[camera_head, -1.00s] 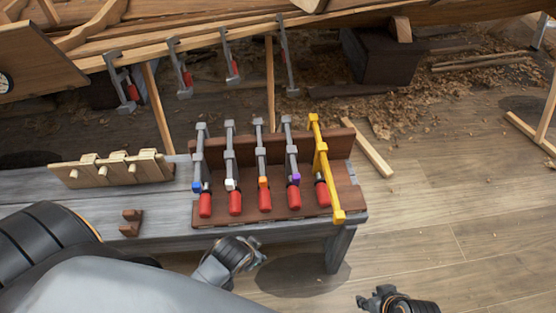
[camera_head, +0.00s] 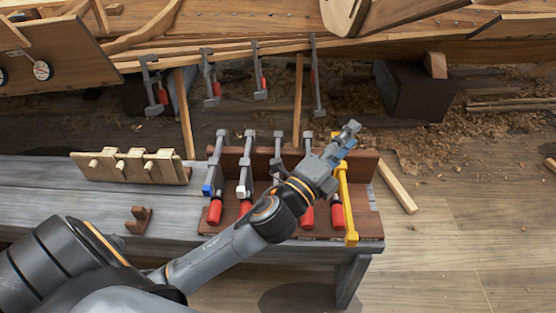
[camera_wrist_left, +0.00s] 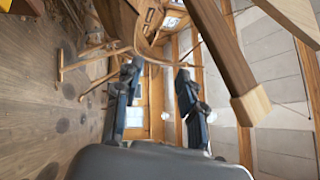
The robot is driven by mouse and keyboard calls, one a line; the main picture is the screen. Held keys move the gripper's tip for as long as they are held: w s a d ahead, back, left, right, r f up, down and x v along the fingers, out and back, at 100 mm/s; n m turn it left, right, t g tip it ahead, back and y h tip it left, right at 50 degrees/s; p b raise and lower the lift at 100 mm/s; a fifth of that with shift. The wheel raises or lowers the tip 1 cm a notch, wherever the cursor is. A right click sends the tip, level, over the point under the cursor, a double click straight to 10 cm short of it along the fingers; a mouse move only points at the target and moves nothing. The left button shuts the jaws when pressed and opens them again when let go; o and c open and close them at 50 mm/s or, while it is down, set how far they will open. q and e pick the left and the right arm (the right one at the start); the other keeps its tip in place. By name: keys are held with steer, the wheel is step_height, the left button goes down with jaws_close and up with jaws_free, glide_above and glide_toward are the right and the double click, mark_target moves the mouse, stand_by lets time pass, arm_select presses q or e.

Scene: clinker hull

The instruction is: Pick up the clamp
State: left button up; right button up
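Several grey bar clamps with red handles stand in a row in a brown wooden rack (camera_head: 365,170) on the grey bench. The left one has a blue mark (camera_head: 213,175) and its neighbour a white mark (camera_head: 244,178). A yellow clamp (camera_head: 343,195) stands at the rack's right end. My left gripper (camera_head: 350,132) is above the rack's right part, and its arm hides parts of the middle and right clamps. In the left wrist view its two fingers (camera_wrist_left: 158,72) are spread with nothing between them. My right gripper is not in view.
More clamps (camera_head: 208,80) hang along the hull plank (camera_head: 230,52) behind the bench. A pale wooden peg rack (camera_head: 130,167) and a small brown block (camera_head: 138,220) are on the bench (camera_head: 60,190). Dark blocks (camera_head: 415,90) stand under the hull. The floor at right is mostly clear.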

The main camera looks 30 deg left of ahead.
arm_select(q)
steer(key=s+d+r+m+g+h, duration=0.1)
steer(key=d+r+m+g+h, duration=0.4)
steer(key=m, duration=0.8)
steer(key=s+d+r+m+g+h, duration=0.1)
steer(key=s+d+m+g+h, duration=0.15)
steer(key=d+m+h, duration=0.75)
steer(key=m+g+y, duration=0.9)
steer(key=m+y, duration=1.2)
steer(key=m, duration=0.1)
glide_toward(278, 147)
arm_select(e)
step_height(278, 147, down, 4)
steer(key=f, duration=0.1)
arm_select(q)
steer(key=b+x, duration=0.2)
steer(key=x, duration=0.1)
steer(key=shift+s+a, duration=0.2)
steer(key=shift+w+a+f, duration=0.1)
steer(key=shift+w+f, duration=0.1)
steer(key=shift+f, duration=0.25)
steer(key=b+x, duration=0.1)
steer(key=x, duration=0.4)
steer(key=shift+w+f, duration=0.1)
steer(key=shift+w, duration=0.05)
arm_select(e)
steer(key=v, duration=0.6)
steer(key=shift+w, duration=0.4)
